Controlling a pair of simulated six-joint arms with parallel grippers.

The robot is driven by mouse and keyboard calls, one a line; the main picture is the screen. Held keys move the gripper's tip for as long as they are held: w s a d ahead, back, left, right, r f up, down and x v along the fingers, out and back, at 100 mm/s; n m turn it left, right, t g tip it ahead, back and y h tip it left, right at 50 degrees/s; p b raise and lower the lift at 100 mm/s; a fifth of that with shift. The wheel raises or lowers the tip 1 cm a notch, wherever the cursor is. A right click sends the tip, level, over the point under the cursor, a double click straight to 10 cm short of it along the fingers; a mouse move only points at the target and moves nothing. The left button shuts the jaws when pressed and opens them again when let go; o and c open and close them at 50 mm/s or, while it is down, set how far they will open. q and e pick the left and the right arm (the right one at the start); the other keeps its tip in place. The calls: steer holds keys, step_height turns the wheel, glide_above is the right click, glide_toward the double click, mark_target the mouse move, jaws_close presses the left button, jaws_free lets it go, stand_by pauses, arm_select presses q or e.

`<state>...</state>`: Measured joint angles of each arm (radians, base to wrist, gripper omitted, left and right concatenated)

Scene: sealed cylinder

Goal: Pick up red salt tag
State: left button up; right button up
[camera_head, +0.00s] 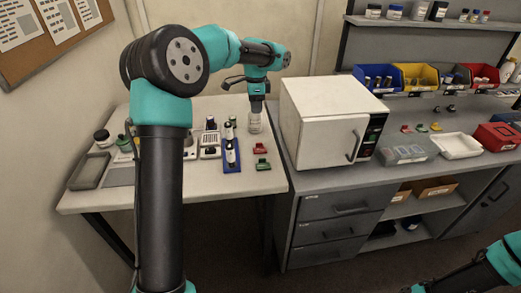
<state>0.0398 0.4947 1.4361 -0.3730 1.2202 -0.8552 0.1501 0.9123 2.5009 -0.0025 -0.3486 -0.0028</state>
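A small red tag (261,148) lies on the left table near its right edge, just behind a green tag (263,164). Another small red piece (406,129) lies on the right counter. Labels are too small to read, so I cannot tell which is salt. My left gripper (256,108) points down at the top of a clear jar (255,124), behind the near red tag. Its fingers are too small to show whether they are open or shut on the jar. My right arm enters at the lower right; its dark end (425,287) is cut off by the frame.
A blue rack (232,167) with vials stands left of the tags. A white oven-like box (328,120) stands right of my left gripper. A white tray (456,145) and a red box (498,136) are on the counter. Coloured bins line the back.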

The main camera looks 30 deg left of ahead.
arm_select(q)
glide_above(257, 147)
step_height(257, 147, down, 12)
steer(key=shift+s+f, duration=0.1)
stand_by(0.4)
steer(key=shift+w+a+f, duration=0.1)
steer(key=shift+a+f, duration=0.05)
steer(key=shift+f, duration=1.15)
steer(key=shift+w+a+f, duration=0.1)
steer(key=shift+f, duration=1.15)
steer(key=shift+c, duration=0.3)
jaws_close()
